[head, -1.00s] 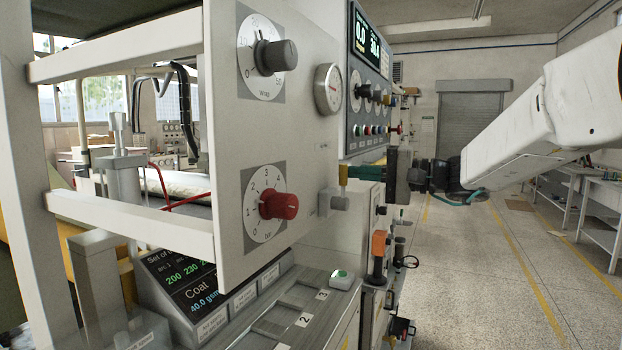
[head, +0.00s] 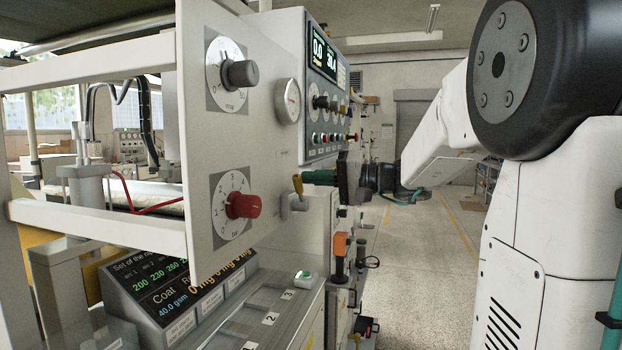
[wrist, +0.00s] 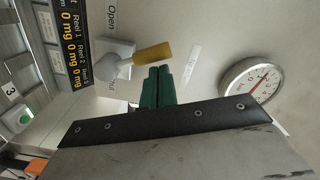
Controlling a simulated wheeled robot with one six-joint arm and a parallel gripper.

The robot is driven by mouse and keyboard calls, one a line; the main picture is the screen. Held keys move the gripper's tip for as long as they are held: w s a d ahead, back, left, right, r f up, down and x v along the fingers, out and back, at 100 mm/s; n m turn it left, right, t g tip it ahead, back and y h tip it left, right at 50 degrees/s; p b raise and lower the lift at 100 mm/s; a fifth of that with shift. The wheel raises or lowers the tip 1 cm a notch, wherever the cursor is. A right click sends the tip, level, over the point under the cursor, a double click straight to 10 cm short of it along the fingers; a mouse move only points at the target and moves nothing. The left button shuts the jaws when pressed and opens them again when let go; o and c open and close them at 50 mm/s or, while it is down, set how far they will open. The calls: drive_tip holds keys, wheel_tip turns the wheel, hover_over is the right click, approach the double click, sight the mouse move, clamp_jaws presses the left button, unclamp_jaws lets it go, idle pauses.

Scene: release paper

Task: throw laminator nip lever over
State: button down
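The nip lever (head: 297,184) has a yellow handle on a pale grey hub (head: 294,203), low on the right side of the white panel. In the head view its handle stands about upright. In the wrist view the yellow handle (wrist: 152,53) points right from its hub (wrist: 117,54), with an "Open" label above and another, partly hidden label below. My gripper (head: 308,178) has green fingers, which lie together with nothing seen between them. In the wrist view the fingertips (wrist: 158,67) are just below the handle; I cannot tell whether they touch it.
A red knob (head: 243,205), a grey knob (head: 240,73) and a gauge (head: 287,101) sit on the panel near the lever. A control box (head: 325,90) is above my gripper. A slanted display (head: 165,290) stands below left. Open floor (head: 425,260) lies to the right.

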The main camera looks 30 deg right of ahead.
idle(0.4)
drive_tip(key=s+d+r, duration=0.2)
drive_tip(key=s+d, duration=0.4)
drive_tip(key=d, duration=0.3)
drive_tip(key=shift+d, duration=0.3)
drive_tip(key=shift+r, duration=0.1)
